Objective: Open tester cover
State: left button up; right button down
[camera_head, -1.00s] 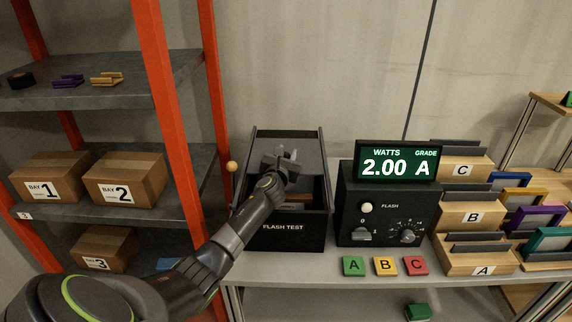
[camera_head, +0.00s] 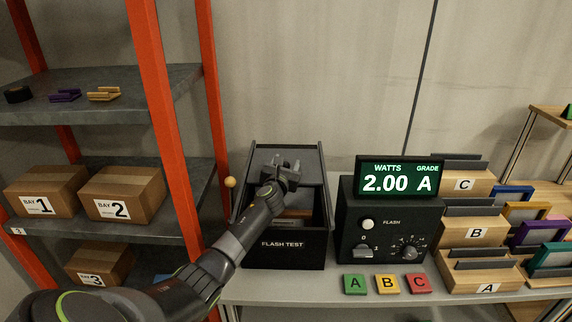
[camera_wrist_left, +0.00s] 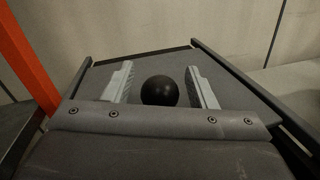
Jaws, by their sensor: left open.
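My right gripper is out of view.
A meter box (camera_head: 388,230) with a display reading 2.00 A stands close right of the tester. Green, yellow and red blocks (camera_head: 386,284) lie in front of it. An orange-post shelf (camera_head: 163,130) with cartons is on the left; lettered wooden racks (camera_head: 473,231) are on the right.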

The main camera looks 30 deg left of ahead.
pick_arm(q)
jog(key=shift+s, duration=0.1)
jog(key=shift+s+d, duration=0.2)
jog(key=shift+s, duration=0.05)
jog(key=p+v, duration=0.2)
jog(key=v, duration=1.4)
jog(key=shift+s, duration=0.3)
jog(key=shift+s+d, duration=0.1)
jog(key=shift+d, duration=0.05)
